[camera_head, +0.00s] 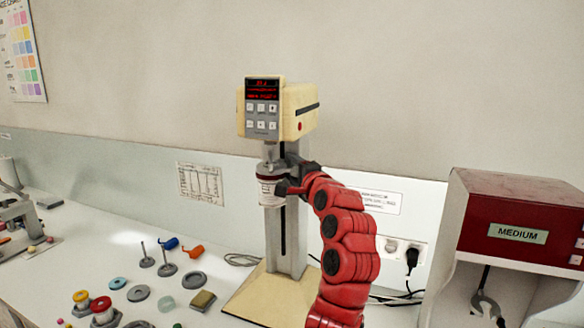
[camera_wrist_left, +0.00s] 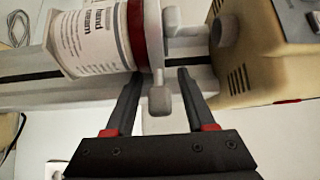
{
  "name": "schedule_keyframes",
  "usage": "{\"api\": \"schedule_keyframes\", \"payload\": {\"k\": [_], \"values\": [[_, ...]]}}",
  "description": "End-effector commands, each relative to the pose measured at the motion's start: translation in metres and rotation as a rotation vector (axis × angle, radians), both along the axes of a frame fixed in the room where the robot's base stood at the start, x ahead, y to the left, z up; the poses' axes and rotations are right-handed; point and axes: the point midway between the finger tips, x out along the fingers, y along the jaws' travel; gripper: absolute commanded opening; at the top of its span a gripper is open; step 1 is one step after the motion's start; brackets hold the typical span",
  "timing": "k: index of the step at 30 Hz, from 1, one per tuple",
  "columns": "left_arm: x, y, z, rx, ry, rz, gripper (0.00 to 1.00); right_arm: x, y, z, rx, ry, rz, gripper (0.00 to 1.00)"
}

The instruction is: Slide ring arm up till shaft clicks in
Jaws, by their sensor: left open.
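The cream mill (camera_head: 280,108) stands on the bench with a lit red display on its head. Below the head, a white labelled jar (camera_head: 266,190) hangs at the grey column (camera_head: 289,235). In the left wrist view the jar (camera_wrist_left: 92,42) has a red band, and the grey ring arm (camera_wrist_left: 153,30) sits against it with a small grey knob (camera_wrist_left: 160,101). A shaft (camera_wrist_left: 187,31) runs between the ring side and the cream head (camera_wrist_left: 262,55). My left gripper (camera_head: 284,178) is at the ring arm. Its jaws (camera_wrist_left: 158,75) are open, one on each side of the knob, with gaps visible.
A red and white MEDIUM machine (camera_head: 518,225) stands to the right. Small discs, stirrers and jars (camera_head: 138,292) lie on the bench at left. Cables and a wall plug (camera_head: 411,258) are behind my arm. The mill's cream base (camera_head: 262,300) is below.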

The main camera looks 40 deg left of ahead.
Motion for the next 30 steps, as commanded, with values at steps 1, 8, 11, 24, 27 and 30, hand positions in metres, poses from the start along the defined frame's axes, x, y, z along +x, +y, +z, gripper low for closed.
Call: {"api": "schedule_keyframes", "payload": {"k": [1, 8, 11, 24, 27, 30], "values": [[-0.0001, -0.0001, 0.0000, 0.000, 0.000, 0.000, 0.55, 0.0000, 0.0000, -0.0001, 0.000, 0.000, 0.000, 0.50], [-0.0002, -0.0001, 0.0001, 0.001, 0.001, 0.000, 0.14, 0.0000, 0.0000, -0.0001, 0.000, 0.000, 0.000, 0.50], [-0.0002, -0.0002, 0.0001, 0.000, 0.000, 0.000, 0.00, 0.0000, 0.0000, -0.0001, 0.000, 0.000, 0.000, 0.50], [-0.0004, -0.0002, 0.0006, 0.001, -0.001, 0.000, 0.00, 0.0000, 0.0000, 0.0000, 0.000, 0.000, 0.000, 0.50], [-0.0004, -0.0002, 0.0006, 0.001, -0.001, 0.000, 0.00, 0.0000, 0.0000, 0.0000, 0.000, 0.000, 0.000, 0.50], [-0.0004, -0.0002, 0.0007, 0.001, -0.001, 0.000, 0.00, 0.0000, 0.0000, 0.0001, 0.000, 0.000, 0.000, 0.50]]}}
